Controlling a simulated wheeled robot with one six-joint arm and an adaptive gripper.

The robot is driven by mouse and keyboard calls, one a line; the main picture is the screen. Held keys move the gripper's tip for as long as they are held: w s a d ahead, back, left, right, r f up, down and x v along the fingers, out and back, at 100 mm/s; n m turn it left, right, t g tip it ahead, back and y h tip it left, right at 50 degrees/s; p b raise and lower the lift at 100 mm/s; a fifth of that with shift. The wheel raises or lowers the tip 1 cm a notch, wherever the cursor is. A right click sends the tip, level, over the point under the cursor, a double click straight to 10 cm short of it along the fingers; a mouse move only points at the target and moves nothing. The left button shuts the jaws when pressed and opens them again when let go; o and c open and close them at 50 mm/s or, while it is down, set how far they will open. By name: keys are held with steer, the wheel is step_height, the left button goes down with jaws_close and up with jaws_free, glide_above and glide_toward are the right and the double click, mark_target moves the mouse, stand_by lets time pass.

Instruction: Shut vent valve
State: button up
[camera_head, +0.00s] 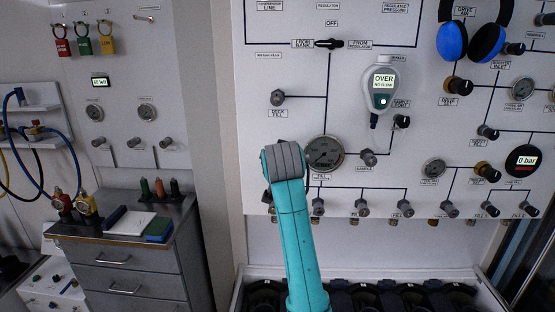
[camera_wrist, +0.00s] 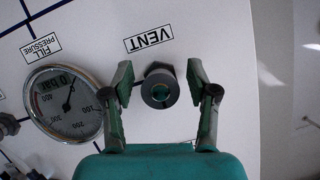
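The vent valve is a dark round knob (camera_wrist: 160,88) beside a VENT label (camera_wrist: 148,38) on the white panel, seen nearly end-on in the wrist view. My gripper (camera_wrist: 161,78) is open, with one finger on each side of the knob. A gap shows between each finger and the knob, and I see no contact. How far the fingertips reach along the knob is hard to tell. In the head view, my teal arm covers the vent valve and the gripper.
The fill pressure gauge (camera_wrist: 68,105) is close beside the gripper; it also shows in the head view (camera_head: 324,153). A row of fill knobs (camera_head: 361,207) runs along the panel's lower edge. A hanging meter (camera_head: 382,88) reads OVER. A drawer cabinet (camera_head: 125,262) stands at left.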

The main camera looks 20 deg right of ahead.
steer(key=v, duration=1.2)
steer(key=shift+f, duration=0.1)
